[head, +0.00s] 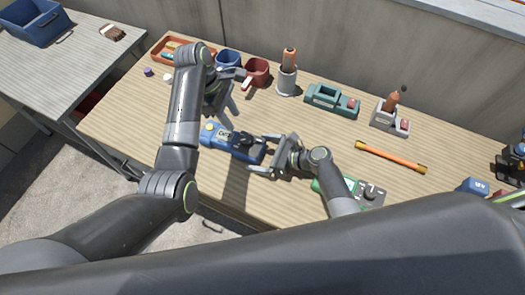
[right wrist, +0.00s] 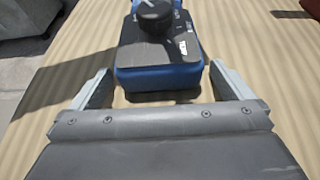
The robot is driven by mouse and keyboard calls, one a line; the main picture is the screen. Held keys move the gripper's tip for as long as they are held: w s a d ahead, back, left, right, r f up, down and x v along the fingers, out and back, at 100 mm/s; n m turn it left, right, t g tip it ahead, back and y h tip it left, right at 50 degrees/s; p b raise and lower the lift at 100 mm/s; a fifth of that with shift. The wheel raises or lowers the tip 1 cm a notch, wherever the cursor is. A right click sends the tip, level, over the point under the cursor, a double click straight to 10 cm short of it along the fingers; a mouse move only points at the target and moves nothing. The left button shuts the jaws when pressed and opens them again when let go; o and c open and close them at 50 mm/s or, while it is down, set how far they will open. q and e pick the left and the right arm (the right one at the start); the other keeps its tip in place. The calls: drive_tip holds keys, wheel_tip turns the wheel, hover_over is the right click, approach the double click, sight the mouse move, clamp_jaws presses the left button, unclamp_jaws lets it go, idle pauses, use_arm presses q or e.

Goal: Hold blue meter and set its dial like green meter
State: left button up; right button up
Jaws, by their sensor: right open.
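The blue meter (head: 214,138) lies flat on the wooden bench with a small display and a dark dial end. The right wrist view shows its near end (right wrist: 158,74) and its black knob (right wrist: 155,12). My right gripper (head: 258,145) is open at the meter's dial end; in the wrist view its fingers (right wrist: 160,85) stand apart on either side, with gaps. The green meter (head: 350,188) lies to the right, partly hidden by my right arm; its dark dial part shows. My left gripper (head: 243,78) is open and empty near the cups, above the bench.
Behind are an orange tray (head: 166,50), a blue cup (head: 229,58), a red mug (head: 257,71), a grey holder (head: 287,80) and a teal device (head: 331,100). The bench's front edge is close to the meters.

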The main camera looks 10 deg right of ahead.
drive_tip(key=shift+c, duration=0.4)
drive_tip(key=c, duration=1.2)
use_arm(q)
drive_tip(key=o, duration=0.3)
drive_tip(key=shift+a+f, duration=0.1)
drive_tip(key=shift+f, duration=0.1)
drive_tip(key=shift+o, duration=0.2)
drive_tip(key=n+t+h, duration=0.4)
drive_tip(key=n+h, duration=0.3)
drive_tip(key=h, duration=0.3)
approach(245, 139)
drive_tip(key=shift+t, duration=0.3)
drive_tip(key=x, duration=0.8)
drive_tip(key=shift+s+d+f, duration=0.15)
drive_tip(key=shift+s+d, duration=0.05)
drive_tip(key=shift+d, duration=0.2)
drive_tip(key=shift+c, duration=0.3)
